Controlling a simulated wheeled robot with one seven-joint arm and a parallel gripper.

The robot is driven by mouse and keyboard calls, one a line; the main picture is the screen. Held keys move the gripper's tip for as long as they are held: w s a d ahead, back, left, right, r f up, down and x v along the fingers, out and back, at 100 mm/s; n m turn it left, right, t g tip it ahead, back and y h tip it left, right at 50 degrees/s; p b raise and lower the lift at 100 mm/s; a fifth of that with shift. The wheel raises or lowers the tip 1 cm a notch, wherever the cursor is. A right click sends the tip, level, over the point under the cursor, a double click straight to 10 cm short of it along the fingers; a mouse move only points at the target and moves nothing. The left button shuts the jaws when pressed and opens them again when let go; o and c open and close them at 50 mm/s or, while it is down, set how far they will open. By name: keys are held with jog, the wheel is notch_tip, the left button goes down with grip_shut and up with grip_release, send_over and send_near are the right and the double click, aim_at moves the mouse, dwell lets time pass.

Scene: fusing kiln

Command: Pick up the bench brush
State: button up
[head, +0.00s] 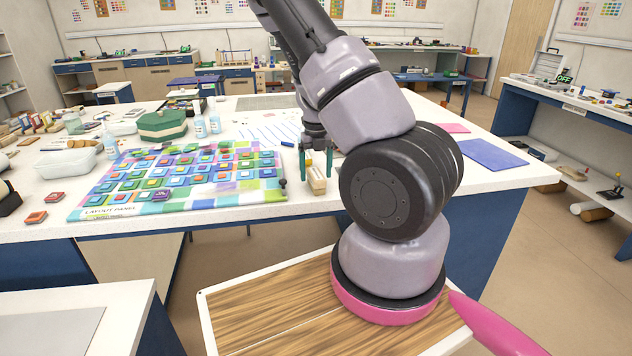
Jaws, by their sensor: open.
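The bench brush appears to be the small pale wooden piece (317,182) near the front edge of the white table, right of the layout panel. Its far part is hidden behind my gripper, and its bristles cannot be made out clearly. My gripper (316,166) points down over it with its two green fingers apart, one on each side of the wooden piece. The fingers are open; whether they touch the brush cannot be told. My arm hides the table just to the right.
The layout panel (118,207) with colored tiles lies left of my gripper. A green lidded box (162,127), bottles (214,123) and a white tub (66,163) stand behind and left. A blue sheet (490,154) lies at right. White table shows bare around it.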

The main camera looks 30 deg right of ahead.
aim_at(316, 173)
notch_tip(316, 173, down, 2)
jog(key=shift+c, duration=0.3)
grip_shut()
jog(key=shift+r, duration=5.05)
